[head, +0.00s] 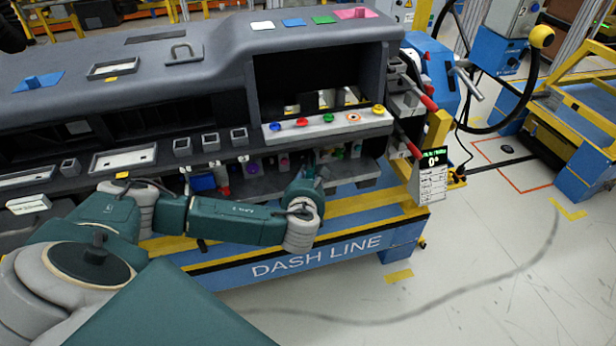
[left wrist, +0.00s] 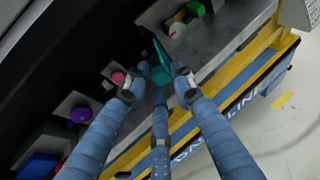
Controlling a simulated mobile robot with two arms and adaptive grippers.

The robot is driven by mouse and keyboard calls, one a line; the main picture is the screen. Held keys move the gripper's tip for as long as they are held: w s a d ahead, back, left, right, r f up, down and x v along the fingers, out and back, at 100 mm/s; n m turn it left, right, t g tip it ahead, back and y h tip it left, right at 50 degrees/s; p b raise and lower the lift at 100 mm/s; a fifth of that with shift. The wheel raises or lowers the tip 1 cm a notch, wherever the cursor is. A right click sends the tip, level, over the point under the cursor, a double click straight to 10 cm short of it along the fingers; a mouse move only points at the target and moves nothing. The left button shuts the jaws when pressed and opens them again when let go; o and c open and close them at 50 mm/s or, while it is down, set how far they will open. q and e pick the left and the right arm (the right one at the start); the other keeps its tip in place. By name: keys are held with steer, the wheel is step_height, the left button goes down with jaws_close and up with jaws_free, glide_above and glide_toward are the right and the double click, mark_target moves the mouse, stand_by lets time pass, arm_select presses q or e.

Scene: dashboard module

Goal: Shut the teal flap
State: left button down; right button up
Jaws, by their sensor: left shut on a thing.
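The teal flap (left wrist: 161,70) shows in the left wrist view as a narrow teal plate standing up from a grey shelf in the lower part of the dashboard module (head: 190,70). My left gripper (left wrist: 157,88) is at it, with a fingertip on each side, shut on its near part. In the head view my left gripper (head: 313,182) reaches into the lower front of the module, and the wrist and shadow hide most of the flap. My right gripper is not in view.
A small display (head: 433,160) reads 0°. The yellow-and-blue bench edge (head: 330,243) runs below.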

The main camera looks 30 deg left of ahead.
arm_select(q)
steer(key=shift+w+d+r, duration=0.1)
steer(key=shift+r, duration=0.05)
steer(key=w+d+n+g+y+b, duration=0.4)
steer(key=w+n+g+y+b, duration=0.1)
steer(key=n+g, duration=0.5)
steer(key=shift+d+n+y+b, duration=0.2)
steer(key=shift+n+y+b, duration=0.3)
steer(key=shift+y+b, duration=0.45)
steer(key=shift+r, duration=0.1)
steer(key=shift+w, duration=0.1)
